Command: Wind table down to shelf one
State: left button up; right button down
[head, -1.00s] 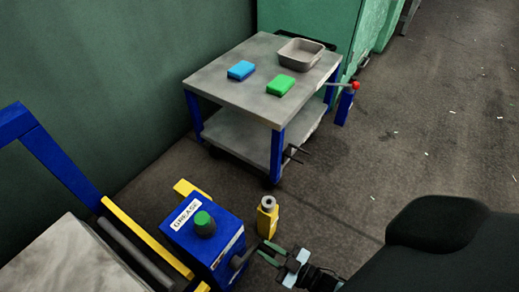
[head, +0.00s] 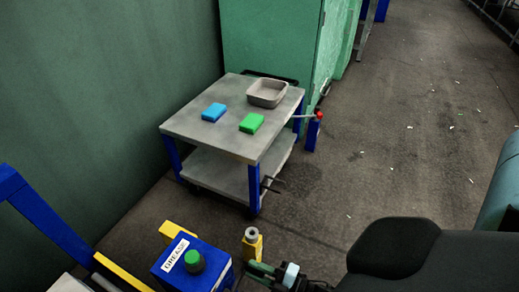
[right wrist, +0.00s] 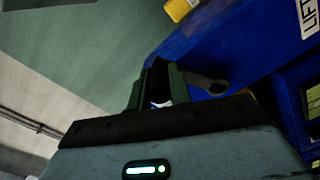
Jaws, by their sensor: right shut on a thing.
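The grey table top (head: 68,286) shows only as a corner at the lower left of the head view. Beside it is a blue box (head: 192,268) with a green knob (head: 194,261) and a label. In the right wrist view the blue housing (right wrist: 235,45) carries a "LIFT" label, and a dark crank handle (right wrist: 208,83) sticks out of it. My right gripper (head: 258,271) is beside the box, with its green fingers (right wrist: 157,85) shut at the handle. The grip itself is mostly hidden. My left gripper is not in view.
A grey cart (head: 185,122) with a lower shelf (head: 218,172) holds a blue block (head: 213,112), a green block (head: 251,123) and a grey tray (head: 267,93). A yellow post (head: 252,246) stands close to my right gripper.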

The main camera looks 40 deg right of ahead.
jog(key=r+n, duration=0.1)
jog(key=a+r+n+p, duration=0.1)
jog(key=shift+s+r+n, duration=0.15)
jog(key=shift+r+n, duration=0.05)
jog(key=shift+n, duration=0.2)
jog(key=s+a+r+n, duration=0.2)
jog(key=a+r+n, duration=0.1)
jog(key=a+n, duration=0.4)
jog(key=shift+s+n, duration=0.3)
jog(key=shift+n, duration=0.6)
jog(key=shift+a, duration=0.25)
jog(key=c, duration=1.3)
grip_release()
jog(key=shift+d, duration=0.1)
jog(key=p+v, duration=0.1)
jog(key=v, duration=0.7)
